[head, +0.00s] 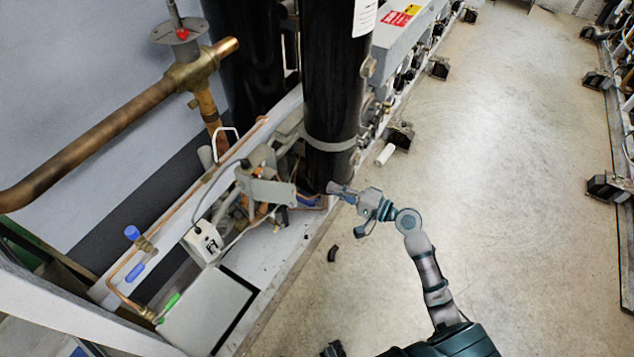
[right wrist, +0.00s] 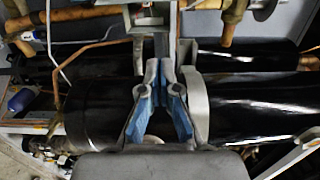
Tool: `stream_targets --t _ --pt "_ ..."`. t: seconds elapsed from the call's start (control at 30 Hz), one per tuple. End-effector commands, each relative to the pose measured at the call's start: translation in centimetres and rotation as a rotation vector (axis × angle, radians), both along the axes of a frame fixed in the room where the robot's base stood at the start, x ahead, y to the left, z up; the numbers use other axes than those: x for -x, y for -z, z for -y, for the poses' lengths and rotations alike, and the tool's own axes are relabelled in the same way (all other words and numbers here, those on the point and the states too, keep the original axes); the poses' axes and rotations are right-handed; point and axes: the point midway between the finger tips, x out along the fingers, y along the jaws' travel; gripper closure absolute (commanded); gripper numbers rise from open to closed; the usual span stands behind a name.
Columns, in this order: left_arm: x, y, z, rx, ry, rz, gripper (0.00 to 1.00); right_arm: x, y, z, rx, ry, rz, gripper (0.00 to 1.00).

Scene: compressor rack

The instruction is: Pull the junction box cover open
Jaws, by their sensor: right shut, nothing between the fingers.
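My right gripper (head: 342,191) is shut and empty, beside the foot of a tall black cylinder (head: 333,90). No part is clearly the junction box cover. Candidates in the head view are a grey housing with red and yellow labels (head: 402,32), a small white box with a cable (head: 203,241) and a flat grey panel (head: 205,308). None is visibly open. My left gripper is not in view.
A thick copper pipe (head: 95,145) with a valve (head: 188,72) is at the upper left. Thin copper tubing and blue caps (head: 131,232) line the rack.

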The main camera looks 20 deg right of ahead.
Motion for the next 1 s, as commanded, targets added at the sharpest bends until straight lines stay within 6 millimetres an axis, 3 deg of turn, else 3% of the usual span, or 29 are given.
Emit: stream_targets --t 0.17,0.53,0.7,1.0 --pt "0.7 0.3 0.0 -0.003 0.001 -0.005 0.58 -1.9 -0.2 -1.3 -0.007 -0.001 0.002 1.00" --pt "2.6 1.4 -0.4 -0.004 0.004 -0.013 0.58 -7.9 -0.1 -6.3 -0.005 0.000 0.001 1.00" --pt "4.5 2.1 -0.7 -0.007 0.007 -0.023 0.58 -5.2 -0.1 -7.5 -0.003 0.001 0.000 1.00" --pt "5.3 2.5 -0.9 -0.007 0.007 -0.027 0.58 -4.2 0.1 -8.0 -0.002 0.003 -0.001 1.00"
